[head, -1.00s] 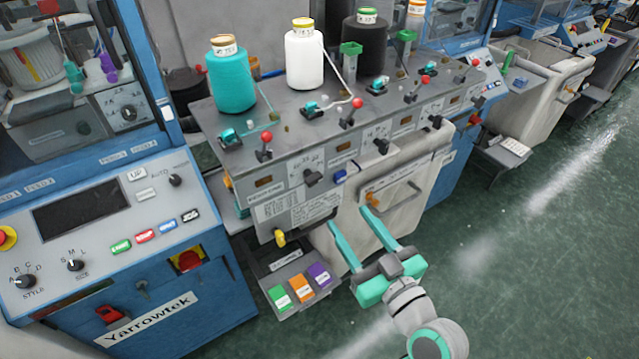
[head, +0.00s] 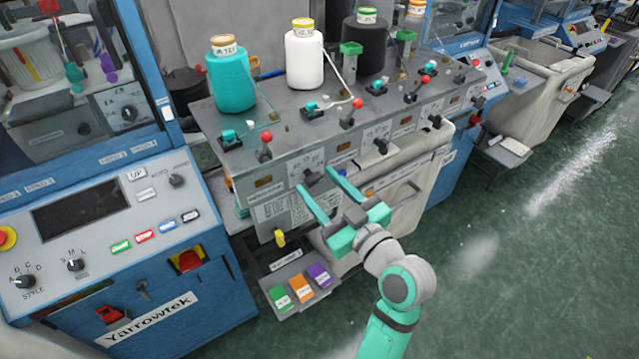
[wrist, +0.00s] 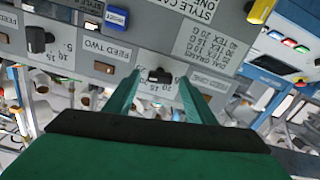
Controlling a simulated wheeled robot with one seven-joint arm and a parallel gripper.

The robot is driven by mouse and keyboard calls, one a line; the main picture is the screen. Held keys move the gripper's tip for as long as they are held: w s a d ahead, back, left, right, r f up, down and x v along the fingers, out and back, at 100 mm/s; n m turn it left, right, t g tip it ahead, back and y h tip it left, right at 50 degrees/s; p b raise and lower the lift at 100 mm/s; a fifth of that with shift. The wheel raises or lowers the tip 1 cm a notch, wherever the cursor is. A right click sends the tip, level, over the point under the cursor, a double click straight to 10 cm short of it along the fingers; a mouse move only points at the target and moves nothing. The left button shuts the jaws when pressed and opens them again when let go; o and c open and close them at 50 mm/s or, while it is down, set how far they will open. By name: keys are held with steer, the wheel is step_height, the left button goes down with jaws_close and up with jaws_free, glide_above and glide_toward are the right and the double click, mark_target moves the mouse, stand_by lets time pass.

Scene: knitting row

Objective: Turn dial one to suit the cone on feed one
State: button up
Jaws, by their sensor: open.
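The teal cone (head: 231,80) stands upright at the left end of the grey feed unit, its small top label too blurred to read. Dial one, a dark knob (head: 312,178), is on the unit's front face; its scale is too small to read. In the wrist view, which is upside down, dial one (wrist: 158,75) shows beside the FEED ONE label. My gripper (head: 316,181) is open, its two teal fingers pointing at the panel, one to each side of dial one. I cannot tell whether the fingers touch it. The wrist view shows the gripper (wrist: 159,80) empty otherwise.
A white cone (head: 304,60) and a black cone (head: 364,48) stand farther right. A printed card (head: 284,207) is beside dial one, with a yellow knob (head: 280,238) below. A feed two dial (wrist: 38,40) is close by. Open floor lies to the right.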

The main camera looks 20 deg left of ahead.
steer(key=shift+w+a, duration=0.3)
steer(key=shift+a, duration=0.05)
steer(key=c, duration=1)
steer(key=shift+c, duration=0.2)
steer(key=n, duration=0.4)
steer(key=shift+n, duration=1.8)
steer(key=shift+f, duration=0.1)
